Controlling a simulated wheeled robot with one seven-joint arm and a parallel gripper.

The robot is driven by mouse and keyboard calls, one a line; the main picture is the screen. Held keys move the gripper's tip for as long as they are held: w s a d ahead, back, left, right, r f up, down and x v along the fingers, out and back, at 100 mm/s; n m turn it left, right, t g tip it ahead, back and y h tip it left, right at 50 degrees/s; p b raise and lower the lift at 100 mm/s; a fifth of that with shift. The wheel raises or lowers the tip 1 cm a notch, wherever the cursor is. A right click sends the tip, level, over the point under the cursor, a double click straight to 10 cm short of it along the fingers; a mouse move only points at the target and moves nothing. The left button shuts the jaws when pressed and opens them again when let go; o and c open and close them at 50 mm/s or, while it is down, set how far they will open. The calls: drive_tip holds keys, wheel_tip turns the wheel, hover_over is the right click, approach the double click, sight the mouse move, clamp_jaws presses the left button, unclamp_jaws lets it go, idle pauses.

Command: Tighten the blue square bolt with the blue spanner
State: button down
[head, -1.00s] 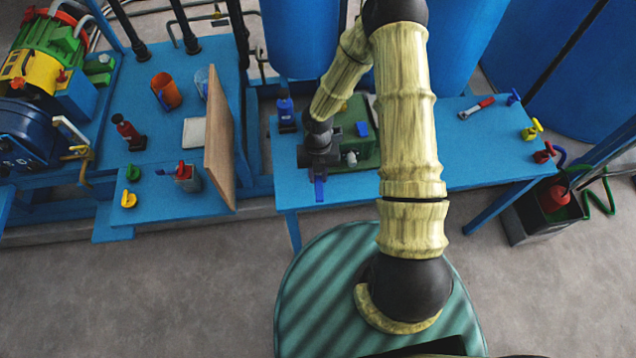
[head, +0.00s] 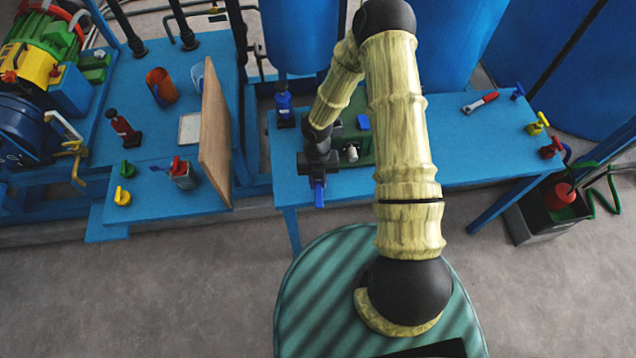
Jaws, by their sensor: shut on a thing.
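My gripper (head: 318,170) is over the front left edge of the blue bench (head: 440,150). It is shut on a blue tool, the blue spanner (head: 319,194), which hangs down in front of the bench edge. Its jaw end cannot be made out. Behind and right of my gripper is a green block (head: 360,144), partly hidden by my arm. A small blue square piece (head: 363,122) on the block may be the blue square bolt. The spanner is apart from it.
A red-handled tool (head: 481,102) lies on the bench's right part, near blue, yellow and red valve handles (head: 539,123). A blue bottle (head: 284,104) stands at the back left. An upright wooden board (head: 214,130) is left of the bench. A grey bin (head: 545,215) stands at right.

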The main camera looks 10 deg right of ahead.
drive_tip(key=shift+a+f, duration=0.1)
drive_tip(key=shift+f, duration=0.1)
idle(0.3)
